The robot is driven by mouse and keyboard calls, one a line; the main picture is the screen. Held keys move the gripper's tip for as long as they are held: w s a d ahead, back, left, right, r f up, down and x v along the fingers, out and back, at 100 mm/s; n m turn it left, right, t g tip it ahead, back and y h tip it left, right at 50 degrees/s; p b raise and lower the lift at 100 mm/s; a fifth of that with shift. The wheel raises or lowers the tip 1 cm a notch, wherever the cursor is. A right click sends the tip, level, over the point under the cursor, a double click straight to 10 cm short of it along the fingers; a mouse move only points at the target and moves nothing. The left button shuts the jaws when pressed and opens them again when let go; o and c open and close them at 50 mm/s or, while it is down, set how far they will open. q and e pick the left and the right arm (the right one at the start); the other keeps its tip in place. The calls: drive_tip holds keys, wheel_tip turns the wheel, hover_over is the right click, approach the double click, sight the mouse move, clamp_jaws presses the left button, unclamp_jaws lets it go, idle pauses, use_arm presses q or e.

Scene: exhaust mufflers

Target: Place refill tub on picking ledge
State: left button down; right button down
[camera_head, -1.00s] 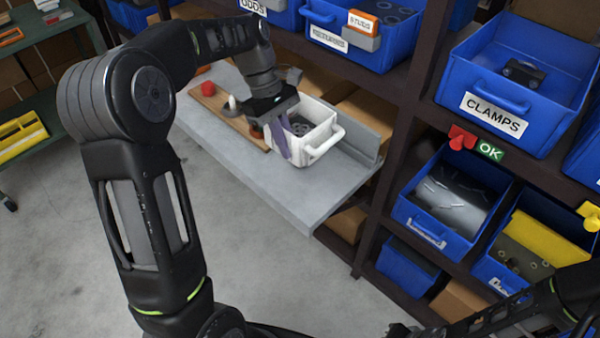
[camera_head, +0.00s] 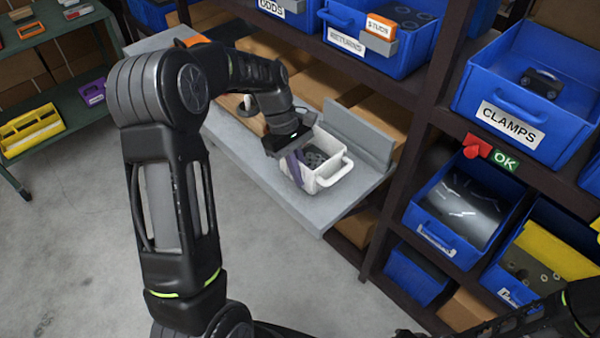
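The white refill tub (camera_head: 327,178) is over the near right part of the grey picking ledge (camera_head: 245,160), upright, with small dark parts inside and a handle on its right side. I cannot tell whether its base touches the ledge. My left gripper (camera_head: 294,168) comes down on the tub's left wall, its purple fingers at the rim; it appears shut on that wall. The wrist hides part of the rim. My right arm crosses the bottom right corner; its gripper (camera_head: 408,333) is dark, cut off by the frame edge and hard to read.
A raised grey lip (camera_head: 358,138) runs along the ledge's back right. A brown board (camera_head: 232,108) lies farther left, partly behind my arm. The shelf rack holds blue bins, including a CLAMPS bin (camera_head: 520,85), with a red tag and green OK sign (camera_head: 506,161) below it.

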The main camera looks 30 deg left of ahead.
use_arm(q)
drive_tip(key=shift+f, duration=0.15)
drive_tip(key=c, duration=2.1)
unclamp_jaws()
drive_tip(key=shift+f, duration=0.1)
drive_tip(key=o, duration=0.5)
